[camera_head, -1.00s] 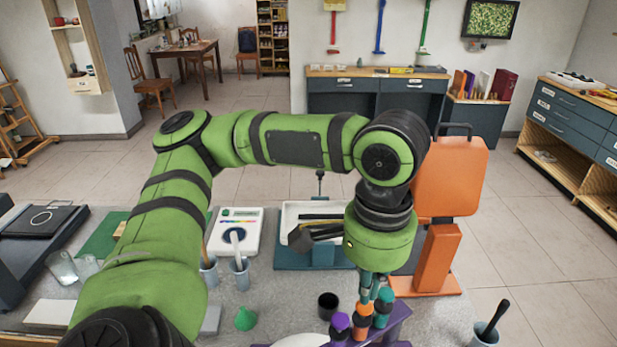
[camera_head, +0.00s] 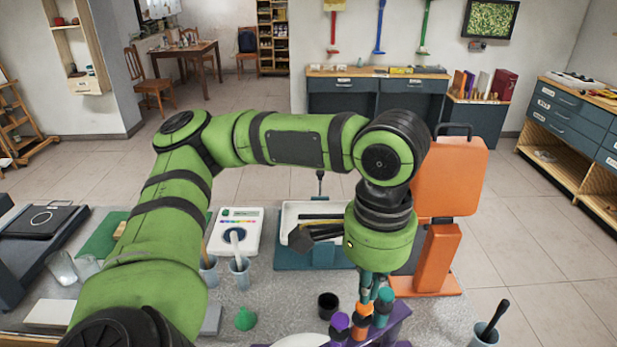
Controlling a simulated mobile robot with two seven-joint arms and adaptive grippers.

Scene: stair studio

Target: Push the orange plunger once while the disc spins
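The orange plunger (camera_head: 363,308) is the middle one of three coloured-topped plungers on a purple stand (camera_head: 398,316) at the bottom of the view. A purple-topped plunger (camera_head: 340,321) stands to its left and a teal-topped one (camera_head: 385,295) to its right. My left gripper (camera_head: 368,297) points down right over the orange plunger, fingers close together and holding nothing. Whether its tips touch the orange top I cannot tell. A pale disc (camera_head: 302,341) shows partly at the bottom edge; whether it spins I cannot tell. My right gripper is not in view.
A black cup (camera_head: 328,305) and a green funnel (camera_head: 245,319) stand left of the plungers. A cup with a black-handled tool (camera_head: 487,334) is at the right. An orange machine (camera_head: 440,250) stands behind my gripper. Grey tabletop between the funnel and black cup is clear.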

